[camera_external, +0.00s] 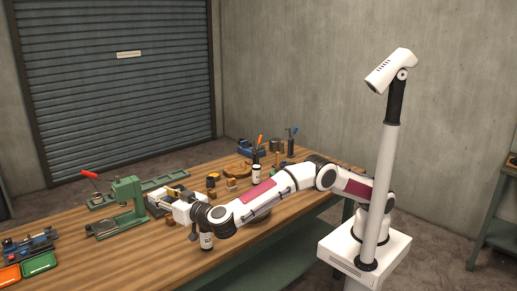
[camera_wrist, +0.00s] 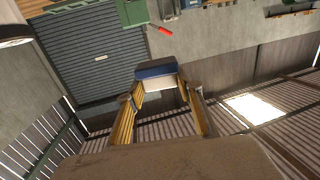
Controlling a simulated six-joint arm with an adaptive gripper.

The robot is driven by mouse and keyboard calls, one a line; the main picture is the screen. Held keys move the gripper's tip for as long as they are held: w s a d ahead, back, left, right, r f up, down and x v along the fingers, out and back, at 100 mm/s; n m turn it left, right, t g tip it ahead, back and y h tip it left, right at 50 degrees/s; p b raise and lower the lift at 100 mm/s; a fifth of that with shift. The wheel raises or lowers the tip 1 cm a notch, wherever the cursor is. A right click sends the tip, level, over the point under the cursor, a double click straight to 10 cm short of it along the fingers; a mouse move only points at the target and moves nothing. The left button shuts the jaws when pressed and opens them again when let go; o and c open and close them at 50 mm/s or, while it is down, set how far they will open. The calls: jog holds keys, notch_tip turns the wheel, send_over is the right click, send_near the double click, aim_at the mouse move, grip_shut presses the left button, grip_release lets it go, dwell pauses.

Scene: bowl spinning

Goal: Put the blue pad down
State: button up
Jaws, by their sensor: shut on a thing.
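The blue pad (camera_wrist: 156,71), a blue layer on a white block, is between the tips of my gripper (camera_wrist: 160,91) in the wrist view. The two gold fingers press on it from either side, so my gripper is shut on it. In the external view my gripper (camera_external: 172,193) is over the workbench, just right of the green press. I cannot clearly make out the pad's blue face there. The wrist view is strongly tilted and does not show what lies directly under the pad.
The green press (camera_external: 128,205) with a red handle (camera_external: 90,174) stands left of my gripper. A blue vise (camera_external: 30,243) and green tray (camera_external: 39,264) are far left. Several small items crowd the back right.

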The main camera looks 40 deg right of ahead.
send_over(175, 268)
notch_tip(175, 268, down, 18)
jog(key=shift+w, duration=0.2)
jog(key=shift+f, duration=0.1)
jog(key=shift+f, duration=2.35)
jog(key=shift+f, duration=2.3)
jog(key=shift+f, duration=0.2)
jog(key=o, duration=1)
jog(key=shift+s, duration=0.1)
